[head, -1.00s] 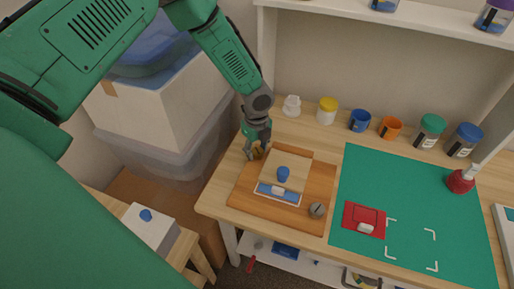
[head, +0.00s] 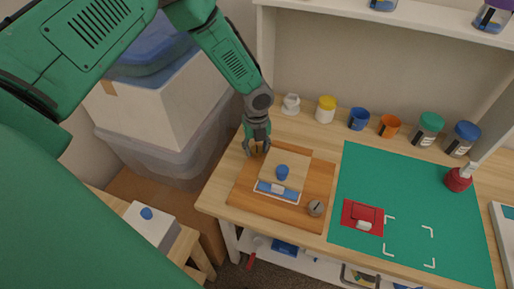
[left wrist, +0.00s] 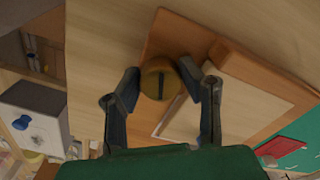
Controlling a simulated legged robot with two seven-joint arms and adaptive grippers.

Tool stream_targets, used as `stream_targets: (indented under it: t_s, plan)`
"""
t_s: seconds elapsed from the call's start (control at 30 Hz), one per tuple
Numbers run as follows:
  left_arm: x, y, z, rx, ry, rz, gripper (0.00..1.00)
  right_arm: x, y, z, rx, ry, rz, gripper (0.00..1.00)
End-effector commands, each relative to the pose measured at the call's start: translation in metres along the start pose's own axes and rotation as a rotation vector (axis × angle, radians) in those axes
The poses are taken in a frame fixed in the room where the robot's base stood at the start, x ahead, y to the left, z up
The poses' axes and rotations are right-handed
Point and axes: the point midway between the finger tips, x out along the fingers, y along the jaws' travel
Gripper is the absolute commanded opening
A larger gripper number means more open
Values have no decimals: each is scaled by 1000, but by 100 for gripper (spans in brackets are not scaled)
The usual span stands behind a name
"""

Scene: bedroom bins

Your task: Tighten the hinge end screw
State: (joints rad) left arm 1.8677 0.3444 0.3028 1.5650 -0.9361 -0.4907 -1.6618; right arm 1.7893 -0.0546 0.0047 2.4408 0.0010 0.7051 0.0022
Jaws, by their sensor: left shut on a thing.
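A brass-coloured round screw head (left wrist: 160,78) with a dark slot sits at the corner of the orange-brown wooden board in the left wrist view. My left gripper (left wrist: 163,84) is shut on it, one finger on each side. In the head view my left gripper (head: 257,150) points down at the board's (head: 244,190) far left corner, and its fingers mostly hide the screw. A pale wooden plate (head: 298,161) with a blue knob (head: 282,172) and a blue-and-white strip (head: 277,190) lie on the board. My right gripper is not in view.
A grey slotted knob (head: 315,208) sits at the board's right front. A red piece (head: 362,217) lies on the green mat (head: 400,190). Jars and cups (head: 389,125) line the table's back. Stacked bins (head: 155,110) stand left of the table.

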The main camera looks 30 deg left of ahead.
Motion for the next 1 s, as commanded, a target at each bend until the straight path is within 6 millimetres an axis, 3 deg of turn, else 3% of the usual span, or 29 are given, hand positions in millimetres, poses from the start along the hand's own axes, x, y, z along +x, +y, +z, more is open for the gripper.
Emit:
stream_targets:
  t_s: [0.17,0.2,0.27,0.73,1.0]
  plan:
    - [-1,-1,2,-2,-4,-5,5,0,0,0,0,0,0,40]
    - [-1,-1,2,-2,-4,-5,37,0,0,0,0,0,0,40]
    - [-1,-1,2,-2,-4,-5,54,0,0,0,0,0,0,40]
    - [-4,-2,0,-1,-3,-5,54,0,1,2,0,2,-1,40]
    - [-38,-2,2,-1,-4,-8,54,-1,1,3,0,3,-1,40]
